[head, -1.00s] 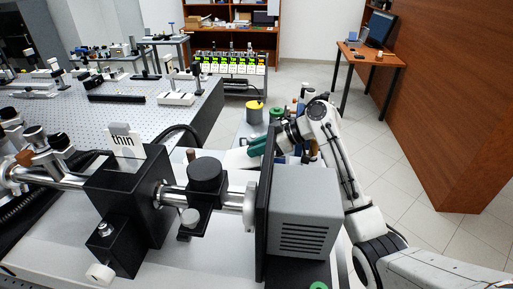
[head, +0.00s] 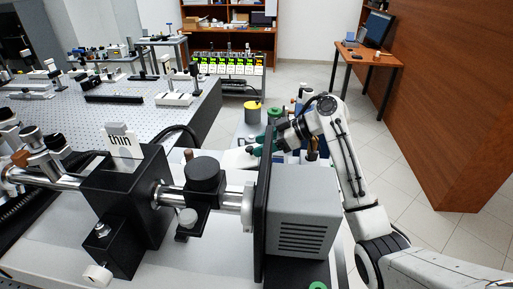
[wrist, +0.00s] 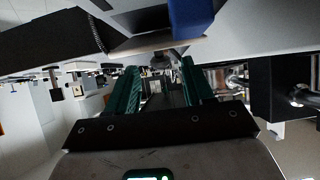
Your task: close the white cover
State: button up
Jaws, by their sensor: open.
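A pale white panel (head: 237,158), likely the white cover, shows in the head view just left of my fingers, low behind the optics. Its far part and hinge are hidden, so I cannot tell how far open it is. My gripper (head: 262,148) has green fingers and is partly hidden behind the black upright plate. In the wrist view my gripper (wrist: 160,72) is open, with nothing held between the fingers. A broad pale surface (wrist: 255,32) crosses the top of that view, close beyond the fingers. I cannot tell whether the fingers touch the panel.
A black upright plate with a grey vented box (head: 302,212) stands in front of my arm. A black block (head: 122,205) and optics mounts fill the near left. A yellow-topped can (head: 253,113) stands behind my gripper. Open floor lies on the right, before a brown wooden wall (head: 447,110).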

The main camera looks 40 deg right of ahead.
jog(key=v, duration=0.8)
jog(key=shift+b, duration=0.4)
jog(key=shift+c, duration=0.2)
